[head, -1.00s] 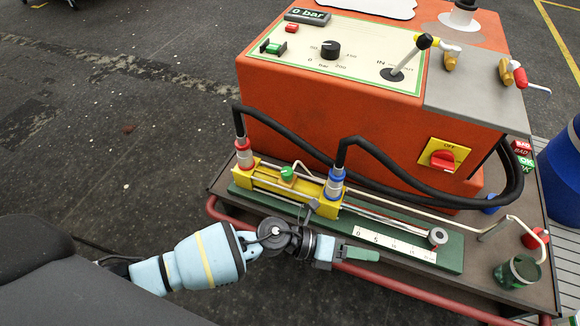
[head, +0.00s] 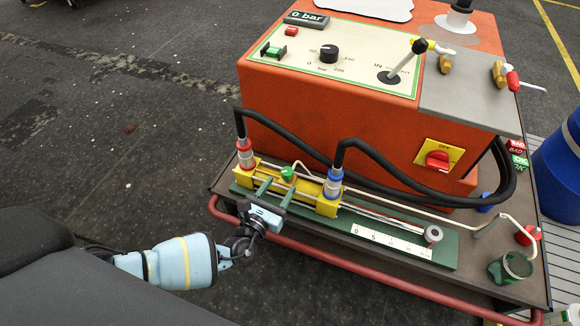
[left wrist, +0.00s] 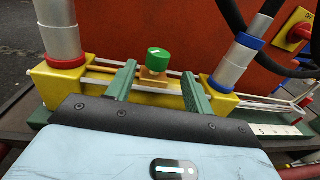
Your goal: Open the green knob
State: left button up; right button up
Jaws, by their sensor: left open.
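The green knob (head: 287,173) sits on a small tan block on the yellow cylinder assembly (head: 319,203), between the red-ringed and blue-ringed hose fittings. In the left wrist view the green knob (left wrist: 158,59) stands just beyond and between the fingertips. My left gripper (head: 274,189) is open, its two green fingers pointing at the cylinder assembly on either side of the knob. It also shows in the left wrist view (left wrist: 157,80), with nothing held between the fingers. A gap seems to remain between the fingers and the knob. My right gripper is not in view.
Black hoses (head: 372,152) arch from both fittings around the orange machine (head: 330,115). A red rail (head: 375,262) runs along the cart's front edge. A ruler (head: 390,242) and a green cup (head: 510,268) lie to the right. The floor at left is clear.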

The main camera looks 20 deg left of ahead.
aim_at(290, 169)
pick_arm(q)
jog(key=shift+a+r, duration=0.15)
jog(key=shift+a, duration=0.05)
jog(key=w, duration=0.2)
jog(key=w+b, duration=0.1)
jog(key=w, duration=0.1)
jog(key=w+d, duration=0.1)
jog(key=w, duration=0.1)
jog(key=shift+w+b, duration=0.3)
jog(key=shift+w, duration=0.65)
jog(key=shift+c, duration=0.4)
jog(key=c, duration=0.9)
